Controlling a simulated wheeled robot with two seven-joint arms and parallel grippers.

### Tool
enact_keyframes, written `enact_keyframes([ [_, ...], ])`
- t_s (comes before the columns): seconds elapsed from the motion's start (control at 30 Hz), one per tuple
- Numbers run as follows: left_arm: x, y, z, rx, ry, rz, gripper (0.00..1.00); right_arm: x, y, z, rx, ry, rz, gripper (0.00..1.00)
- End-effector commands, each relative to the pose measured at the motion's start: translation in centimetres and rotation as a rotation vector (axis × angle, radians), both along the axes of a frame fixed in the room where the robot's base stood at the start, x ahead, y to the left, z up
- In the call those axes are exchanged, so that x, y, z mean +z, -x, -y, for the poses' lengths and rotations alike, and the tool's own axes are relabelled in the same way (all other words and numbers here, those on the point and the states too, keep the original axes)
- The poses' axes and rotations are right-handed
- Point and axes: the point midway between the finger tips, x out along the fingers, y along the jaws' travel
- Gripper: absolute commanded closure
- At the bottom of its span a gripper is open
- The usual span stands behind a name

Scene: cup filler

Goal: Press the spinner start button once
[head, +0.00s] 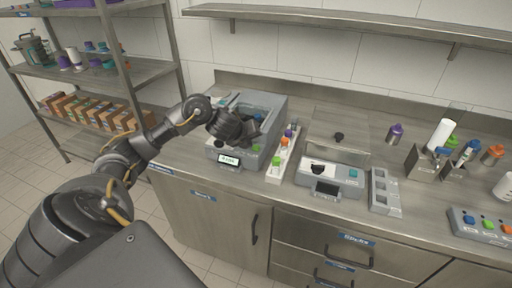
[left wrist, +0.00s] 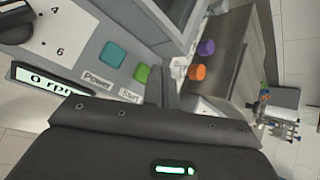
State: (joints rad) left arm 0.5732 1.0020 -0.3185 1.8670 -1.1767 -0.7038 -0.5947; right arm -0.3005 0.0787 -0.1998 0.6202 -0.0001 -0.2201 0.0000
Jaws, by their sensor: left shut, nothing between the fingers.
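The spinner (head: 270,105) is a grey box on the counter at the left, with a lit display (head: 229,160) on its front. In the left wrist view the display (left wrist: 45,80) reads 0 rpm. The green start button (left wrist: 142,73) sits above the label "Start", beside the teal power button (left wrist: 113,54). My left gripper (head: 238,135) is shut and empty over the spinner's front. Its fingers (left wrist: 160,84) show just right of the start button; whether they touch the panel I cannot tell. My right gripper is not in view.
A narrow white rack (head: 281,158) with green, orange and purple caps stands right of the spinner. Another device with a dark display (head: 326,188) and a grey tray (head: 385,190) stand further right. Metal shelves (head: 150,72) with boxes are at the left.

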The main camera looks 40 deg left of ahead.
Motion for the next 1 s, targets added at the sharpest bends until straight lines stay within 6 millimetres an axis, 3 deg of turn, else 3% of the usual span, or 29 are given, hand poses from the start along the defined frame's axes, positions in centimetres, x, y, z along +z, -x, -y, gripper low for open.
enact_keyframes([
  [1.0,-0.89,0.03,-0.01,0.0,0.0,0.0,1.0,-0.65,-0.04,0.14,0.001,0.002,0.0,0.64],
])
